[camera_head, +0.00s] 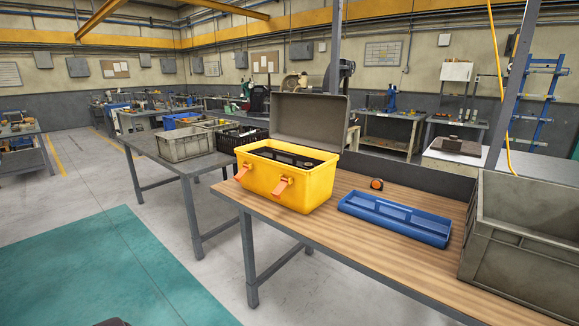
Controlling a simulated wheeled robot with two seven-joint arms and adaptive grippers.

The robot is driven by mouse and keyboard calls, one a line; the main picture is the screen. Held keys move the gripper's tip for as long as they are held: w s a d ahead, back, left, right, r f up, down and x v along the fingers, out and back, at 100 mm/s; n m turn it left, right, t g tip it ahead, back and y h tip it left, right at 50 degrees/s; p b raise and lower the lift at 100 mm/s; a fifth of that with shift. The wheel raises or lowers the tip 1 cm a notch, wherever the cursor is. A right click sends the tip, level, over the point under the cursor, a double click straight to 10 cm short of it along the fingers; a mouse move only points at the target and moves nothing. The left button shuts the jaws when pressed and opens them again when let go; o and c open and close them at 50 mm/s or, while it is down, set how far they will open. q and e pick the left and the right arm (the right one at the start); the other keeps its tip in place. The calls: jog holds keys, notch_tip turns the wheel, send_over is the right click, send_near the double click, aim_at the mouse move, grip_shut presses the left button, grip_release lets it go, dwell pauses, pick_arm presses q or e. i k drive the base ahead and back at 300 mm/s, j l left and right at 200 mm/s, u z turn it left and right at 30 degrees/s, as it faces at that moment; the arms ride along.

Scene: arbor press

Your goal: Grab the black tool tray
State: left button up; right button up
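A yellow toolbox (287,181) stands on the wooden workbench with its grey lid (308,121) open and tilted back. A black tool tray (286,156) sits inside the top of the toolbox, with a raised bar along its middle. The toolbox walls hide its lower part. Two orange latches hang on the front of the toolbox. Neither of my grippers can be made out in this view. Only a small dark shape shows at the bottom edge, and I cannot tell what it is.
A blue tray (396,217) lies on the workbench (330,224) right of the toolbox, with an orange-and-black tape measure (376,184) behind it. A large grey bin (520,240) stands at the right end. A grey crate (185,145) and black crate (243,137) are on a table behind.

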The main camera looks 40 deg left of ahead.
aim_at(284, 159)
jog(key=i+j, duration=0.1)
jog(key=j, duration=0.35)
jog(key=i+j, duration=0.1)
jog(key=j, duration=0.3)
jog(key=i+j, duration=0.15)
jog(key=j, duration=0.3)
jog(key=i+j, duration=0.1)
jog(key=j, duration=0.3)
jog(key=i+j, duration=0.1)
jog(key=j, duration=0.35)
jog(key=i+j, duration=0.1)
jog(key=j, duration=0.3)
jog(key=i+j, duration=0.15)
jog(key=j, duration=0.3)
jog(key=i+j, duration=0.1)
jog(key=j, duration=0.35)
